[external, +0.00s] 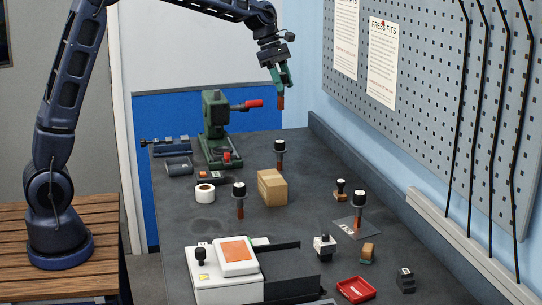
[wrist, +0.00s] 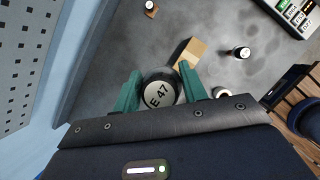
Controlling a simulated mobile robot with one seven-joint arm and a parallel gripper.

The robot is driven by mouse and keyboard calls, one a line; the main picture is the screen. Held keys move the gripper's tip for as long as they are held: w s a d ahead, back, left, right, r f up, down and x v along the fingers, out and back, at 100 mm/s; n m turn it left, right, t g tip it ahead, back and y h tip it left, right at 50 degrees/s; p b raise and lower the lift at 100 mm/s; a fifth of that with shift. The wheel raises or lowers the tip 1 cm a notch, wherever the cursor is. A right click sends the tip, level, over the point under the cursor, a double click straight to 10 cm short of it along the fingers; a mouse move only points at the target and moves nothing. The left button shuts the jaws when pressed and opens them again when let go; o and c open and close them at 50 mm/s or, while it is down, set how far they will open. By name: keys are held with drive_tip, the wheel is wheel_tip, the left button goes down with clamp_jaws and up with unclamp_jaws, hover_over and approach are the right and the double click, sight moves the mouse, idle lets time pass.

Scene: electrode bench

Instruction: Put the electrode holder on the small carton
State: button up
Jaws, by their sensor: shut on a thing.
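My gripper (external: 280,85) is raised over the far part of the bench. Its green fingers are shut on an electrode holder. In the wrist view, the holder's round dark cap with a white label marked "E 47" (wrist: 161,92) shows between the fingers. In the external view, its reddish-brown lower end (external: 281,102) hangs below them, clear of the bench. The small carton (external: 272,187) is a plain tan box on the middle of the bench, nearer the camera than my gripper. It also shows beyond the fingertips in the wrist view (wrist: 190,50). Its top looks bare.
Similar black-topped posts stand behind the carton (external: 279,152), left of it (external: 239,198) and right of it (external: 359,208). A green press (external: 215,130) is at the back left, a white tape roll (external: 204,193) nearer. A white box (external: 222,290) and red tray (external: 357,290) are in front.

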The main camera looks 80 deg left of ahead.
drive_tip(key=s+d, duration=0.4)
drive_tip(key=d, duration=0.2)
drive_tip(key=f, duration=1.9)
drive_tip(key=shift+s+d+f, duration=0.15)
drive_tip(key=shift+d+f, duration=0.05)
drive_tip(key=o, duration=1.1)
drive_tip(key=shift+f, duration=0.15)
drive_tip(key=shift+o, duration=0.2)
